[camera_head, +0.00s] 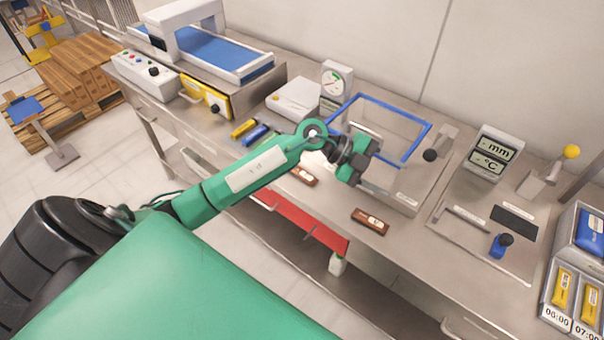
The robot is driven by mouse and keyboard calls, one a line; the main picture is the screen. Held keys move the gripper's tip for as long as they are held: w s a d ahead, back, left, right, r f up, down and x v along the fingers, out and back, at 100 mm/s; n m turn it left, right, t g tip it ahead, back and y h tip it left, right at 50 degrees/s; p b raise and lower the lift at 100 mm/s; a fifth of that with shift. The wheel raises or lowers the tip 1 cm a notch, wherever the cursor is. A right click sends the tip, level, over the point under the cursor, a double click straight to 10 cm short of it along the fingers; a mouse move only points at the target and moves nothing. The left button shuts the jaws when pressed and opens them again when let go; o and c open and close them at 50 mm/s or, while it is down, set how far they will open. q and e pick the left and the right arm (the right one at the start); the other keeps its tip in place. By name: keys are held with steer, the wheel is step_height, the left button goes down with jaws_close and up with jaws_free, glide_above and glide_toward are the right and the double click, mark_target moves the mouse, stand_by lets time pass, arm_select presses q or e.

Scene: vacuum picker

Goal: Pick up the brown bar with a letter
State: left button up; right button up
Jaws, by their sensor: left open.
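One brown bar (370,221) lies flat on the grey workbench near its front edge, with a white label on top. A second brown bar (303,176) lies further left, also labelled and partly hidden by my left arm. The labels are too small for me to read a letter on either. My left gripper (359,163) is open above the bench, in front of the blue-rimmed clear box. It is up and left of the nearer bar and touches neither bar. My right gripper is not in view.
The clear box with a blue rim (417,147) stands right behind the left gripper. Yellow (244,128) and blue (255,135) bars lie left of the arm. A gauge (336,82) stands behind, a display (490,152) to the right.

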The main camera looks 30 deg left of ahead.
arm_select(q)
steer(key=w+a+f+n+g+y, duration=0.2)
steer(key=a+f+y, duration=0.2)
steer(key=a+y, duration=0.6)
step_height(320, 180, up, 2)
steer(key=n+g+y, duration=0.2)
steer(key=n+y, duration=0.1)
glide_above(303, 173)
step_height(303, 173, down, 8)
steer(key=shift+a+r+p, duration=0.1)
steer(key=shift+p, duration=1.1)
steer(key=shift+f+p, duration=0.4)
steer(key=shift+f, duration=0.05)
step_height(303, 173, down, 4)
steer(key=shift+r+p, duration=0.25)
steer(key=shift+p, duration=0.65)
steer(key=shift+f, duration=0.55)
steer(key=c, duration=1.1)
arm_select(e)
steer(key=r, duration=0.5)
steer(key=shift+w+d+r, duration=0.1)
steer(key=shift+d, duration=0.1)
